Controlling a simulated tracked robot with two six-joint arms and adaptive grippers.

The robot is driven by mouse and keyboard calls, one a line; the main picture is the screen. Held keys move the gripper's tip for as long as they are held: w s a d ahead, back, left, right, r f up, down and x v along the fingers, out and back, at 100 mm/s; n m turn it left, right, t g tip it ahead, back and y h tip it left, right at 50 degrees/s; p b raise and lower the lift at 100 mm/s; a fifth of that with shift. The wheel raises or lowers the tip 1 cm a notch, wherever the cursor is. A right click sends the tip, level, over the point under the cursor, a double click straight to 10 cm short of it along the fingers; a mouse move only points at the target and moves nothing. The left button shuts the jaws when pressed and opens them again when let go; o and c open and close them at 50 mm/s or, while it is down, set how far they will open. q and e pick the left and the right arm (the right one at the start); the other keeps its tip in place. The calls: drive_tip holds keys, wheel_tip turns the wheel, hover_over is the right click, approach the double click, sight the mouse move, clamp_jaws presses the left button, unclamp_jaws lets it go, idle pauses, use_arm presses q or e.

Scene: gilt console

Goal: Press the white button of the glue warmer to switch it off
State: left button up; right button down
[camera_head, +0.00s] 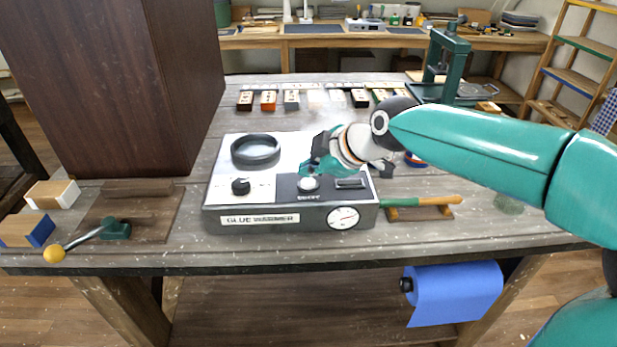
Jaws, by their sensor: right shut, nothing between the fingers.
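The glue warmer (262,222) is a grey box with a pale top, a "GLUE WARMER" label and a round dial on its front. A dark ring (256,150) and a black knob (240,187) are on its top. The white button (308,184) sits on a dark panel at the top's front right. My right gripper (309,174) comes in from the right, is shut and empty, and is right at the button's back edge. I cannot tell whether it touches the button. My left gripper is not in view.
A green-handled tool (425,201) lies on a wooden rest right of the warmer. A lever with a yellow knob (54,255) stands at the left front. A tall dark cabinet (115,85) blocks the left. A green press (442,70) stands at the back right.

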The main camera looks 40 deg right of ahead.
sight(310, 183)
drive_tip(key=shift+r, duration=0.3)
wheel_tip(310, 183, up, 6)
drive_tip(key=p, duration=0.4)
idle(0.3)
idle(0.4)
